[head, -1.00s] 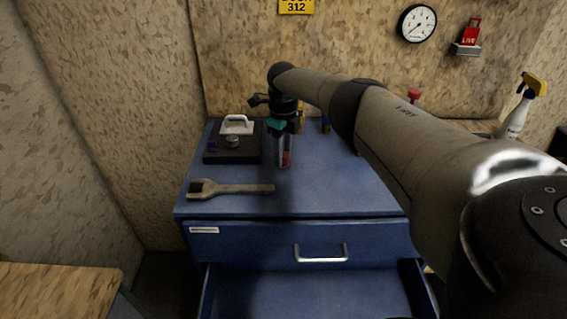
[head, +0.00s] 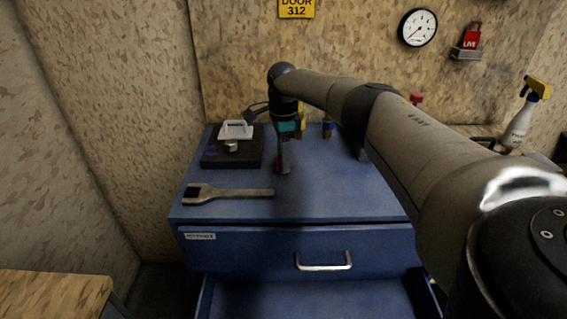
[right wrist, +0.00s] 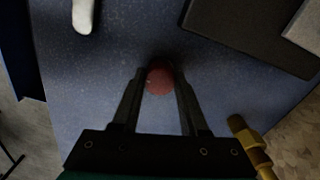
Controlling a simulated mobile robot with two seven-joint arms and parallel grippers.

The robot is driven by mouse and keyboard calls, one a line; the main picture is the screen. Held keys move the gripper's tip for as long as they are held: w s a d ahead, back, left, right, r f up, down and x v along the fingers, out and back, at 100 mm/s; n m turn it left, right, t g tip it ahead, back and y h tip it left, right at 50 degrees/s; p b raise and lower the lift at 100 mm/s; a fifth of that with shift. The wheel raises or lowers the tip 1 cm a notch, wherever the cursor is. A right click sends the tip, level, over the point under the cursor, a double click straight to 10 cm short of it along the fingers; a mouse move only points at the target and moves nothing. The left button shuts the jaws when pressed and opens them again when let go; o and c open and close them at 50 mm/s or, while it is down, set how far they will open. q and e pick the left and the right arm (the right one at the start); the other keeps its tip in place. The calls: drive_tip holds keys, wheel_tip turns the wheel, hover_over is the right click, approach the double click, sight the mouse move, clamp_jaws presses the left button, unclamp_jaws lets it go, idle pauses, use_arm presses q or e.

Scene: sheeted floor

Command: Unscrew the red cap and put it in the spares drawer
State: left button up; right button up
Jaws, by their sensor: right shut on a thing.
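The red cap (right wrist: 160,78) is round and sits between my right gripper's fingertips in the right wrist view. What lies beneath it is hidden. In the head view only a small red patch of the cap (head: 280,168) shows beside the fingers. My right gripper (head: 284,168) points straight down over the blue cabinet top (head: 340,200) and is shut on the cap. Below the cabinet's closed upper drawer (head: 235,255), a lower drawer (head: 320,295) stands open and its visible part looks empty. The upper drawer's label (head: 200,236) is too blurred to read. My left gripper is not in view.
A spanner (head: 235,193) lies near the front left of the top. Behind it is a dark block (head: 220,161) with a white handled piece (head: 236,130). A brass fitting (right wrist: 250,145) stands close to my right gripper. A small blue-and-orange item (head: 327,129) stands behind.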

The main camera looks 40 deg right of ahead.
drive_tip(key=shift+r, duration=0.2)
clamp_jaws()
drive_tip(key=shift+r+p, duration=2.25)
drive_tip(key=shift+r, duration=0.1)
drive_tip(key=shift+r, duration=0.1)
drive_tip(key=shift+r+p, duration=1.9)
